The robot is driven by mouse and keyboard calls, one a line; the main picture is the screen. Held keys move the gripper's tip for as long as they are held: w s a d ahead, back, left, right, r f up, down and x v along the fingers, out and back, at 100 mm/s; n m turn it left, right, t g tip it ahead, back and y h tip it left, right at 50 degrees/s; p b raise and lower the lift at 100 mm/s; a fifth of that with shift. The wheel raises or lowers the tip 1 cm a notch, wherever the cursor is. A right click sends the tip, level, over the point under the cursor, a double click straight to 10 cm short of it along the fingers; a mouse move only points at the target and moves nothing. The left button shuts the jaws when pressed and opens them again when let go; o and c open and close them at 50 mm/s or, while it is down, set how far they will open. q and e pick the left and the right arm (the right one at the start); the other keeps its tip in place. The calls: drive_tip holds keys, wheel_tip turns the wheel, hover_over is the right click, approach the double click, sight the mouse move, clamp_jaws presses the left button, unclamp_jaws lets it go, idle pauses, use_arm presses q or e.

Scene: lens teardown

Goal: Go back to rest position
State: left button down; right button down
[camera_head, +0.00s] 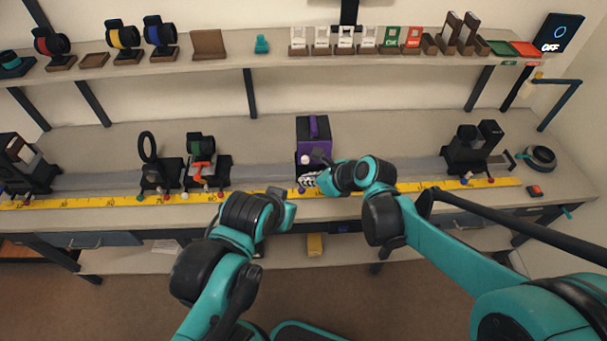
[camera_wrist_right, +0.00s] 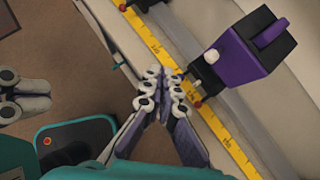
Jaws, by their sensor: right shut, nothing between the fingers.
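My right gripper (camera_head: 308,181) is in front of the purple box-shaped unit (camera_head: 313,133), above the front edge of the bench. In the right wrist view its fingers (camera_wrist_right: 160,92) are together with nothing between them, near the yellow ruler. The purple unit (camera_wrist_right: 240,48) stands apart from them, to the upper right. My left arm reaches up from the lower left and is bent near the bench front. The left gripper is mostly hidden in the head view. Part of it (camera_wrist_right: 22,95) shows at the left edge of the right wrist view, too cropped to read its jaws.
A yellow ruler (camera_head: 108,201) runs along the bench front. A ring holder (camera_head: 148,147), a green lens mount (camera_head: 200,145) and a black unit (camera_head: 470,150) stand on the rail. A red button (camera_head: 535,190) lies far right. The shelf (camera_head: 280,62) above holds filters and cards.

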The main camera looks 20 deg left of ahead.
drive_tip(key=s+d+f+n+t+h+b, duration=0.1)
drive_tip(key=s+d+n+h+b, duration=0.1)
drive_tip(key=s+d+n, duration=0.2)
drive_tip(key=s+d+f+n+t+h+b, duration=0.1)
drive_tip(key=s+d+n+h+b, duration=0.1)
drive_tip(key=d+n, duration=0.9)
drive_tip(key=s+d+f+n+t+h+b, duration=0.1)
drive_tip(key=s+d+n+h, duration=0.3)
drive_tip(key=d, duration=1.6)
drive_tip(key=s+n+b, duration=0.1)
drive_tip(key=s+n, duration=0.1)
drive_tip(key=n, duration=0.1)
drive_tip(key=shift+t+b, duration=0.3)
drive_tip(key=shift+b, duration=0.05)
